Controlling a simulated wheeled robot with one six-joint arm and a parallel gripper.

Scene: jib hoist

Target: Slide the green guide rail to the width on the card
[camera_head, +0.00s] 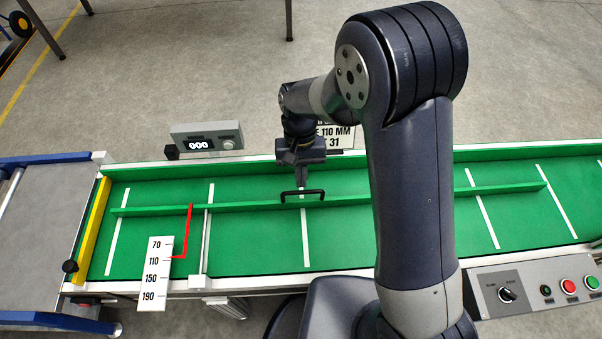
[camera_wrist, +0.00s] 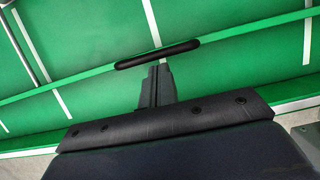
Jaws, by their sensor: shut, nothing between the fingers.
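The green guide rail (camera_head: 245,205) runs lengthwise over the green belt. It also shows in the wrist view (camera_wrist: 75,82). Its black handle (camera_head: 302,192) is a low bar, seen too in the wrist view (camera_wrist: 157,54). A red pointer (camera_head: 188,235) on the rail ends at or very near the 110 mark of the white scale (camera_head: 158,285). The card (camera_head: 341,137) is partly hidden by my arm; "110 MM" is readable. My gripper (camera_head: 302,184) is shut and empty at the handle, its tips (camera_wrist: 157,70) close beside it; I cannot tell whether they touch.
A grey display (camera_head: 207,137) reading 000 stands behind the belt. A control box (camera_head: 525,288) with a knob and buttons is at the front right. A yellow bar (camera_head: 93,228) crosses the belt's left end, beside a grey roller section (camera_head: 35,210). My arm hides part of the belt.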

